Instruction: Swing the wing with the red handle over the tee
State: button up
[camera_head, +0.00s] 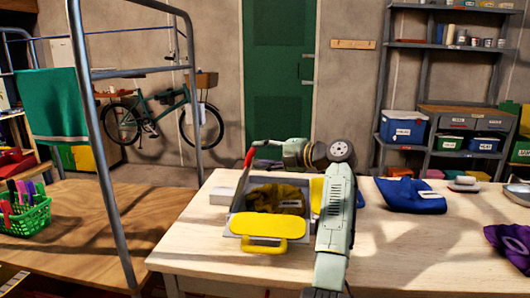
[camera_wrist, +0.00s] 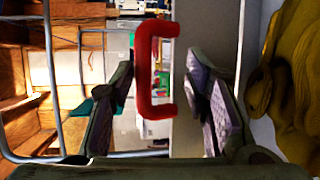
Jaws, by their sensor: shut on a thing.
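The folding board (camera_head: 236,222) lies on the pale table, with the crumpled dark-yellow tee (camera_head: 278,198) on it. The tee also shows at the right of the wrist view (camera_wrist: 296,80). The wing with the red handle (camera_head: 239,188) stands raised at the board's left side; its grey panel (camera_wrist: 208,35) shows nearly edge-on in the wrist view. The red handle (camera_head: 250,157) is at its top, and in the wrist view (camera_wrist: 143,70) it sits between my fingers. My gripper (camera_head: 258,162) is shut on the red handle. My arm hides part of the board's right side.
A yellow handle (camera_head: 265,246) is at the board's front. A small white box (camera_head: 222,194) stands left of the board. A blue folded cloth (camera_head: 410,195) and a purple cloth (camera_head: 508,244) lie to the right. A bed-like metal frame (camera_head: 105,150) rises at left.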

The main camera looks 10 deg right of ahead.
jog(key=shift+f, duration=0.7)
jog(key=r+v, duration=0.1)
jog(key=v, duration=1.1)
jog(key=shift+r, duration=0.25)
jog(key=shift+d, duration=0.1)
jog(key=shift+s+d, duration=0.1)
